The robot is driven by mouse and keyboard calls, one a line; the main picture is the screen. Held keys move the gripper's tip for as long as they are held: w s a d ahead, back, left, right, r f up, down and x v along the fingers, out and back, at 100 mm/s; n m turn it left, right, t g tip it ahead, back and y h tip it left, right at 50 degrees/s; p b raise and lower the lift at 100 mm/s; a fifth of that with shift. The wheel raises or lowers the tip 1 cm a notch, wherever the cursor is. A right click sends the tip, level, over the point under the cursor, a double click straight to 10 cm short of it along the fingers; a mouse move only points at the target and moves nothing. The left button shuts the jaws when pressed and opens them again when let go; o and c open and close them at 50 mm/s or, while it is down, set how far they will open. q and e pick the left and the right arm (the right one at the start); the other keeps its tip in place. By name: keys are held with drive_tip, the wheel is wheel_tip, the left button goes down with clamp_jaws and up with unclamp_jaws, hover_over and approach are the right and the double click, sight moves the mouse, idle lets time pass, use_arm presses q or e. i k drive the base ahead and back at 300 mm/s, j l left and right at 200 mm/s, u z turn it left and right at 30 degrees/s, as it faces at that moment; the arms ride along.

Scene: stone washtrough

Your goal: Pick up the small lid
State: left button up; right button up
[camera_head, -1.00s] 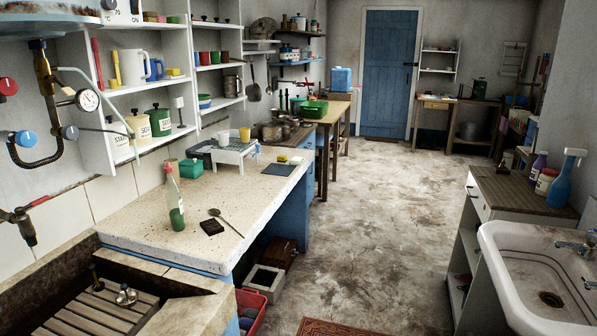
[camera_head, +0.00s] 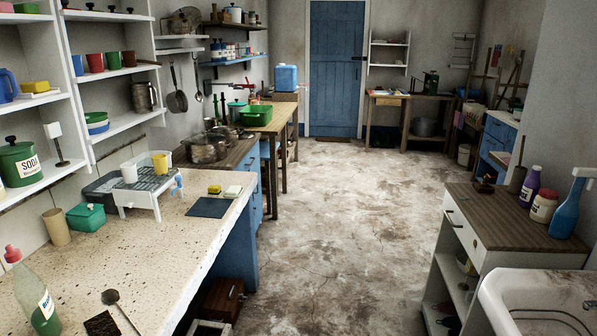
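Neither of my grippers is in view. I cannot single out a loose small lid. Several metal pots (camera_head: 208,150) stand close together on the wooden-topped counter at the middle left; they are too small and dark to tell lids from pans. A green SODA canister (camera_head: 20,165) on the left wall shelf has a dark-knobbed lid on it. A white jar (camera_head: 544,207) on the right cabinet has a red lid on it.
A cabinet (camera_head: 500,222) and sink (camera_head: 530,290) stand at right. The floor (camera_head: 330,240) between is clear.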

sight(246, 134)
drive_tip(key=i+z, duration=0.1)
drive_tip(key=i, duration=1.3)
drive_tip(key=i+u, duration=0.35)
drive_tip(key=i, duration=0.45)
drive_tip(key=i+l+u, duration=0.15)
drive_tip(key=i+u, duration=0.2)
drive_tip(key=i, duration=0.4)
drive_tip(key=u, duration=0.45)
drive_tip(key=i+l+u, duration=0.15)
drive_tip(key=u, duration=0.35)
drive_tip(key=i+l+u, duration=0.1)
drive_tip(key=l+u, duration=0.35)
drive_tip(key=i+l+u, duration=0.1)
drive_tip(key=l+u, duration=0.25)
drive_tip(key=l, duration=0.55)
drive_tip(key=l+u, duration=0.3)
drive_tip(key=l, duration=2.5)
drive_tip(key=u, duration=0.05)
